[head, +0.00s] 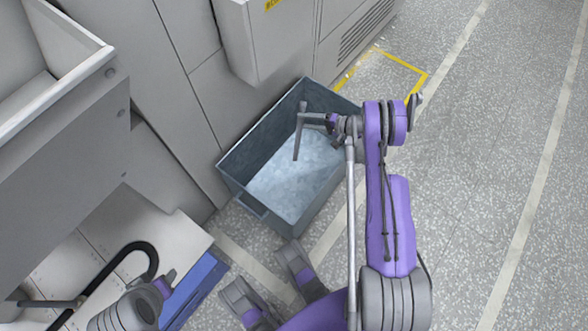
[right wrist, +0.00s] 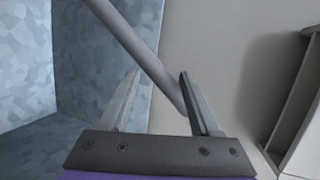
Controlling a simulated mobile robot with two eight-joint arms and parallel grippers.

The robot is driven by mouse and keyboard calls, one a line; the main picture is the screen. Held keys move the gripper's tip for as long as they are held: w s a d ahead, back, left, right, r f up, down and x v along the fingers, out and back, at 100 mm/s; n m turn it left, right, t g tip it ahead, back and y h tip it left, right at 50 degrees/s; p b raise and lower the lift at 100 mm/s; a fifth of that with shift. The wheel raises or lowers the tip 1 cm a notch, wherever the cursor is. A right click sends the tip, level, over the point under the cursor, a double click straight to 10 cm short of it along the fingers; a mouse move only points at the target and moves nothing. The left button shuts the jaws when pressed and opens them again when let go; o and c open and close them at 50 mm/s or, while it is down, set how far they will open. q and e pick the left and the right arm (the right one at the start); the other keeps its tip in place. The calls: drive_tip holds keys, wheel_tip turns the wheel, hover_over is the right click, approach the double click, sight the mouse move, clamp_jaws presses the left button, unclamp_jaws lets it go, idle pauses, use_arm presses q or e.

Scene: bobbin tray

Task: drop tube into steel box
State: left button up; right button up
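The steel box (head: 249,203) is an open, blue-grey metal bin on the floor in the head view. My right gripper (head: 312,117) is above its opening, near the right side. The tube (head: 298,143) is a slim grey rod at the fingertips, over the inside of the box. In the right wrist view the fingers (right wrist: 162,90) stand apart, with a gap wider than the tube (right wrist: 130,42). The tube runs slanting through that gap, and its near end is by the right finger. Whether it touches that finger is unclear. My left gripper cannot be made out.
Grey cabinets (head: 190,40) stand behind and left of the box, with a large grey tray-like unit (head: 60,150) at the left. A blue object (head: 200,285) lies at the lower left. Speckled floor (head: 500,130) at the right is free, with yellow tape (head: 412,66) beyond the box.

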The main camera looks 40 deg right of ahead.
drive_tip(key=p+v, duration=0.1)
drive_tip(key=v, duration=0.9)
drive_tip(key=shift+s+d, duration=0.25)
drive_tip(key=shift+s, duration=0.05)
drive_tip(key=shift+r, duration=0.15)
